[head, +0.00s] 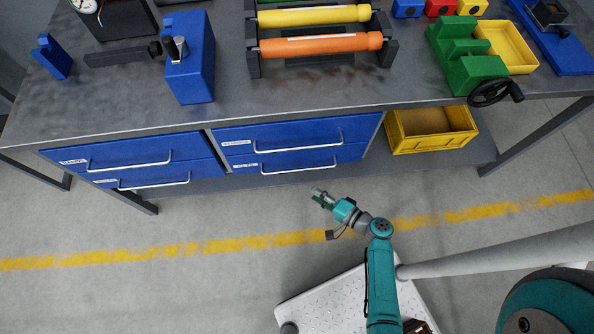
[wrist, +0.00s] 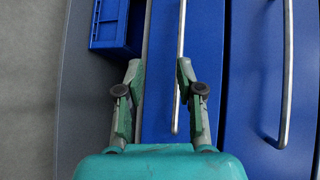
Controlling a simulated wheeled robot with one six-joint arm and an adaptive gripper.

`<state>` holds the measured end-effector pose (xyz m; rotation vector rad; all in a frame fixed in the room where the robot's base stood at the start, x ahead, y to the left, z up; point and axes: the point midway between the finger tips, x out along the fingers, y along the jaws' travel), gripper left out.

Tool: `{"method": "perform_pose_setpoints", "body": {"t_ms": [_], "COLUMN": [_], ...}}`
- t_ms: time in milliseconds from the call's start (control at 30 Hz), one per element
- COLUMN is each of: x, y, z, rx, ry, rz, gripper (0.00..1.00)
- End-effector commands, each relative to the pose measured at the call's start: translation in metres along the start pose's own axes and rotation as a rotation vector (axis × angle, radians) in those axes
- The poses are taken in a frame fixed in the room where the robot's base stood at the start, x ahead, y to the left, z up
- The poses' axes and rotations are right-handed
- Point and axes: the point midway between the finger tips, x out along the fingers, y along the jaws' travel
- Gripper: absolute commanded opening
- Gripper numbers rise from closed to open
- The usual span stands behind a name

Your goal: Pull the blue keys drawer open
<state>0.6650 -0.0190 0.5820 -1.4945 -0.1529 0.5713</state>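Four blue drawers with white handles sit under the bench in two stacks. Their labels are too small to read surely, so I cannot tell which is the keys drawer. The right stack has an upper drawer (head: 290,131) and a lower drawer (head: 330,157), both looking shut. My gripper (head: 318,192) is in front of the lower right drawer, apart from it in the head view. In the wrist view my gripper (wrist: 160,67) is open, its fingers spread over a blue drawer front (wrist: 158,100). A handle (wrist: 181,40) runs lengthwise by the right fingertip; contact is unclear.
A yellow bin (head: 432,130) stands on the shelf right of the drawers. A blue bin (wrist: 117,25) shows in the wrist view. The benchtop (head: 130,110) overhangs the drawers and holds several fixtures. The floor (head: 180,285) before the drawers is clear, with a yellow line.

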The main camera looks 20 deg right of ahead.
Motion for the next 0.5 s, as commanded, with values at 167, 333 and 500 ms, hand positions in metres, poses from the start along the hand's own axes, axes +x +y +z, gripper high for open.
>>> {"method": "perform_pose_setpoints", "body": {"t_ms": [167, 333, 500], "x": [0.005, 0.011, 0.027], "y": [-0.019, -0.022, -0.024], "z": [-0.025, -0.027, -0.026], "rx": [0.037, 0.042, 0.040], "ry": [-0.012, -0.017, -0.020], "rz": [-0.099, -0.113, -0.113], "gripper": [0.37, 0.37, 0.37]}}
